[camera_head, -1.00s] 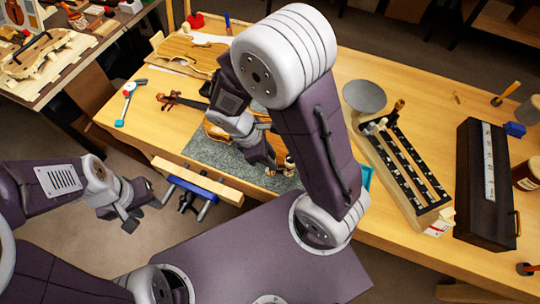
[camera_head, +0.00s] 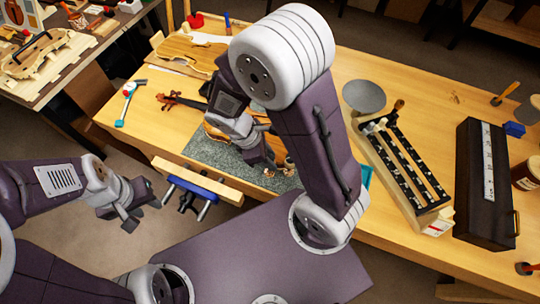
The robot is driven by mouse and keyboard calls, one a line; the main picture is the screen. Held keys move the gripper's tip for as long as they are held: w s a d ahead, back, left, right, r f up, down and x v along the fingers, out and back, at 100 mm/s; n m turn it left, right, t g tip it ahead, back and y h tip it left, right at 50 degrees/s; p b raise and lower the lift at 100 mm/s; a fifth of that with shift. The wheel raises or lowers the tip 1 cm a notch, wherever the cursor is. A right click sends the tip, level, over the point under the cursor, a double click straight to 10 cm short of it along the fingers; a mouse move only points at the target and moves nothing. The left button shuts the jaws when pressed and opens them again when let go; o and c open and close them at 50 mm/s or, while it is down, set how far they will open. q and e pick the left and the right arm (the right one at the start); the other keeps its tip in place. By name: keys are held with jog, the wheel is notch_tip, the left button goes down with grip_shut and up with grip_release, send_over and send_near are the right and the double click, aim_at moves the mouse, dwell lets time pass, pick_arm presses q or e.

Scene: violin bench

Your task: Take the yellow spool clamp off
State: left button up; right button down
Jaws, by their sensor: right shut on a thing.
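A violin lies on the grey mat (camera_head: 205,152) on the bench. Its dark neck and scroll (camera_head: 178,101) point left, and my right arm hides much of its body (camera_head: 216,132). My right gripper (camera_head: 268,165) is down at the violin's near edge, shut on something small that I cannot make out. Small spool-like pieces (camera_head: 289,168) show beside its fingers. I cannot pick out the yellow spool clamp by its colour. My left gripper (camera_head: 136,214) hangs in front of the bench, away from the violin, with its fingers apart and nothing between them.
A blue vise with a wooden jaw (camera_head: 198,181) sits at the bench's front edge.

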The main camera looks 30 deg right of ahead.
jog(key=shift+s+a, duration=0.35)
dwell(0.5)
jog(key=shift+s+a+p, duration=0.3)
jog(key=shift+s+a, duration=0.35)
jog(key=shift+a, duration=0.15)
notch_tip(320, 180, up, 7)
jog(key=p, duration=0.7)
